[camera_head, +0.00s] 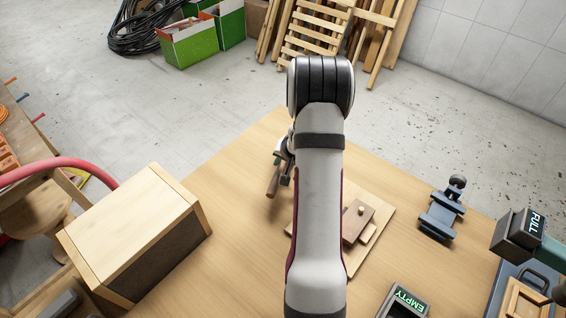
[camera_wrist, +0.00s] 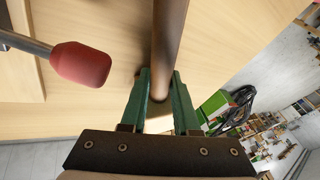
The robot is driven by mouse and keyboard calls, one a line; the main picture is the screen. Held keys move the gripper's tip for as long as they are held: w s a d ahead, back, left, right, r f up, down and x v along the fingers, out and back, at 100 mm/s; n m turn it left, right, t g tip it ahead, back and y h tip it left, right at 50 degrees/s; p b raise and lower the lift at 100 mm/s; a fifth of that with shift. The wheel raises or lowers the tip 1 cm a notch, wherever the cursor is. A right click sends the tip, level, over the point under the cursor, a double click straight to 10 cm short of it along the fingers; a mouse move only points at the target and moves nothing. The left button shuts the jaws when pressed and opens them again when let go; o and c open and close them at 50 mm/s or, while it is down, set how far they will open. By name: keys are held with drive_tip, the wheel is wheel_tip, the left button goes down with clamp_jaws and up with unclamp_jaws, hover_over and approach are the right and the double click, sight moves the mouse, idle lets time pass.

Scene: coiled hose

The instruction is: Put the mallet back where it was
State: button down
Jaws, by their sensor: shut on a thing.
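My gripper (camera_wrist: 160,88) is shut on a brown rounded wooden handle, which I take to be the handle of the mallet (camera_wrist: 168,40). In the wrist view the green fingers stand on both sides of it, and it runs up out of the picture. In the head view my gripper (camera_head: 283,158) shows just left of my arm, with the brown handle (camera_head: 273,182) at it. I cannot make out the mallet's head. My arm hides part of the workbench (camera_head: 235,225), so I cannot tell where the mallet was before.
A wooden board (camera_head: 374,238) carries a brown block (camera_head: 357,222) right of my arm. A large wooden box (camera_head: 135,235) stands left, a blue vise-like tool (camera_head: 440,214) right. Boxes marked EMPTY (camera_head: 404,302) and FULL (camera_head: 524,230) stand nearer. The wrist view shows a red grip (camera_wrist: 82,65).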

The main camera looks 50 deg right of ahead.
drive_tip(key=c, duration=0.7)
unclamp_jaws()
drive_tip(key=shift+f, duration=0.1)
drive_tip(key=shift+o, duration=0.2)
